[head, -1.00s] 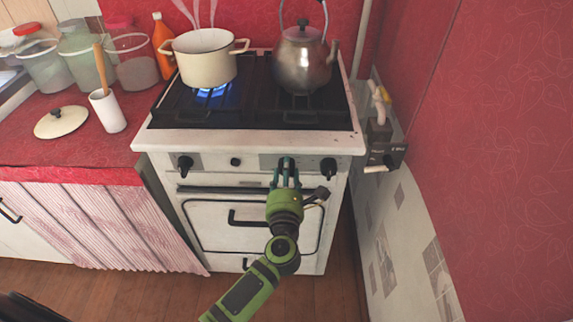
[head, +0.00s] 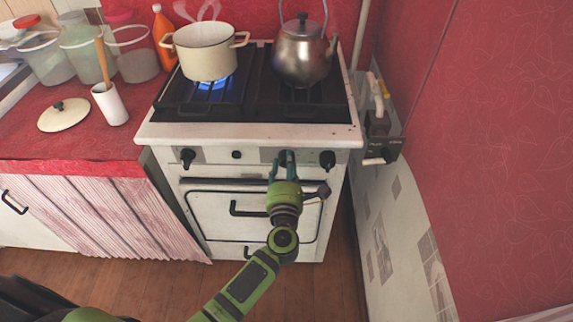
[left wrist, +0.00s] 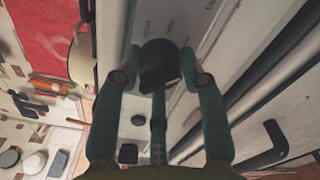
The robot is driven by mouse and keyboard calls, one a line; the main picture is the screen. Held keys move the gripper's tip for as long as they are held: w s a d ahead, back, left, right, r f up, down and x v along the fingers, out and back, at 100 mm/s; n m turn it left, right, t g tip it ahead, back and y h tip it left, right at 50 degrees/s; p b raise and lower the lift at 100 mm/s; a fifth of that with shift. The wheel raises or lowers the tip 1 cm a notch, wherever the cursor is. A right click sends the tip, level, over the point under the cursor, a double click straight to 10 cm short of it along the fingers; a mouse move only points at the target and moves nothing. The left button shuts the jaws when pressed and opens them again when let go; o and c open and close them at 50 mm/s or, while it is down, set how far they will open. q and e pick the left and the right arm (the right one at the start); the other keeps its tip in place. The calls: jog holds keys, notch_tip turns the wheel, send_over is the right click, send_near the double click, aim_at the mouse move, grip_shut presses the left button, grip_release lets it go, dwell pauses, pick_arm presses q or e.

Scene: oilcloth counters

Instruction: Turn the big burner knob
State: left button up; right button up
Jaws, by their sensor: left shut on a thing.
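The white stove's front panel (head: 215,158) carries black knobs. My left gripper (head: 283,165), green with teal fingers, is at the knob right of the panel's middle, and this knob (head: 284,155) is mostly hidden by the fingers in the head view. In the left wrist view the black knob (left wrist: 159,64) sits between the fingertips, and the gripper is shut on it. Another knob (head: 327,159) is just right of the gripper, and one more (head: 188,158) is at the panel's left. My right gripper is not in view.
A cream pot (head: 206,55) stands over a lit blue flame (head: 212,83). A metal kettle (head: 303,58) stands on the right burner. The oven handle (head: 247,209) is below the gripper. A red wall (head: 480,150) and a grey box with a lever (head: 382,147) are to the right.

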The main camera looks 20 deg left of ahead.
pick_arm(q)
jog(key=o, duration=0.9)
jog(key=shift+s+a+f, duration=0.15)
jog(key=shift+f, duration=0.25)
jog(key=shift+r, duration=0.25)
jog(key=v, duration=1.2)
